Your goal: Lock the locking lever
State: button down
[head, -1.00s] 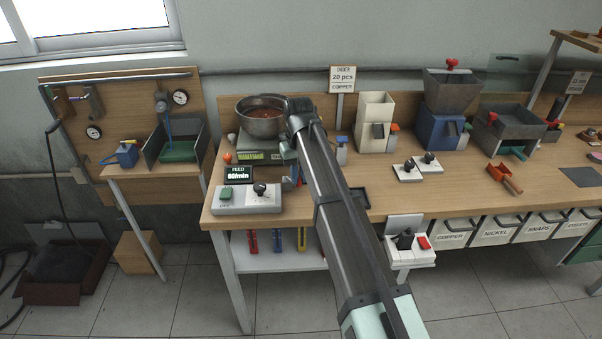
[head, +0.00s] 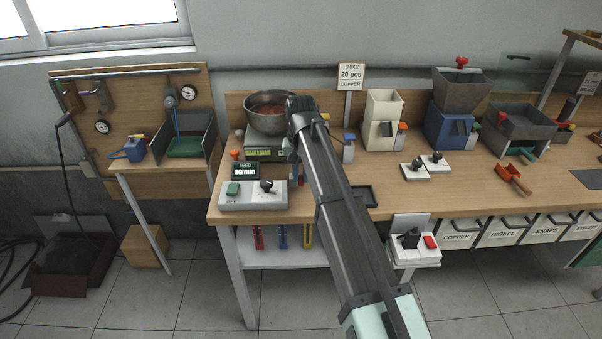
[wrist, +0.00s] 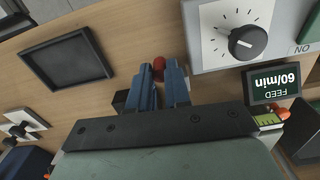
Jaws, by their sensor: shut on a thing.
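A small part with a round red knob (wrist: 158,66) shows between my fingertips in the wrist view; I take it to be the locking lever. My gripper (wrist: 161,76) is shut on it, with a blue finger on each side. The lever's stem and base are hidden behind the fingers. In the head view my gripper (head: 297,176) points down at the bench just right of the scale, and my forearm covers most of that spot. I cannot tell the lever's angle.
A feed panel with a black dial (wrist: 247,42) lies close to the fingers, beside the feed display (wrist: 272,84). A dark block (wrist: 120,100) stands beside one finger. A dark tray (wrist: 68,65) lies apart. A metal bowl (head: 256,103) sits on the scale (head: 262,150).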

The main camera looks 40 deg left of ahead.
aim_at(301, 176)
jog(key=c, duration=1.1)
grip_release()
notch_tip(301, 176, up, 14)
jog(key=shift+f, duration=0.1)
